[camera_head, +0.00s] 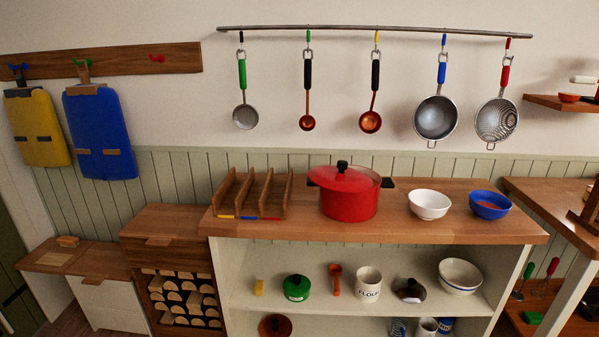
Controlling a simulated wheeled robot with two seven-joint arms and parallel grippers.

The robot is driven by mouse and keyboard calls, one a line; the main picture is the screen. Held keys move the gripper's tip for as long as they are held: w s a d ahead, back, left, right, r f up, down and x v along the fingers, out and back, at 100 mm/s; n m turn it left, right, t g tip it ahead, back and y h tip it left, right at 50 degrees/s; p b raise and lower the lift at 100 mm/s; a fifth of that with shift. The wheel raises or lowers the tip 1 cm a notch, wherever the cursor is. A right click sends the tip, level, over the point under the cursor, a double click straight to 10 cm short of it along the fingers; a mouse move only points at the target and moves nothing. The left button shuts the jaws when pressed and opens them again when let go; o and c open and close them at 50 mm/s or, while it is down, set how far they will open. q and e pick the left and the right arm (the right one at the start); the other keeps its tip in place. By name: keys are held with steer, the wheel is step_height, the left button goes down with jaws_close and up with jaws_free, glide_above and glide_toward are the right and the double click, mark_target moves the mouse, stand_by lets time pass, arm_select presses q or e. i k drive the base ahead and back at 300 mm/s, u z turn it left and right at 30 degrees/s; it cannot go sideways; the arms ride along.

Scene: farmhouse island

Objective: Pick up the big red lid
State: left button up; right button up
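The big red lid (345,178) with a black knob (342,166) lies on the big red pot (349,205) on the wooden counter. It seems slightly tilted, and I cannot tell how fully it is seated. The pot has black side handles, the right one (387,183) showing at its rim. Neither of my grippers is in view.
A wooden slotted rack (250,196) stands left of the pot. A white bowl (429,204) and a blue bowl (490,205) stand to its right. Ladles and strainers hang from a rail (374,31) above. The counter front (390,231) is clear.

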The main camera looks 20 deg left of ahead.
mark_target(339, 178)
steer(key=u, duration=0.8)
steer(key=i, duration=0.8)
steer(key=u, duration=0.4)
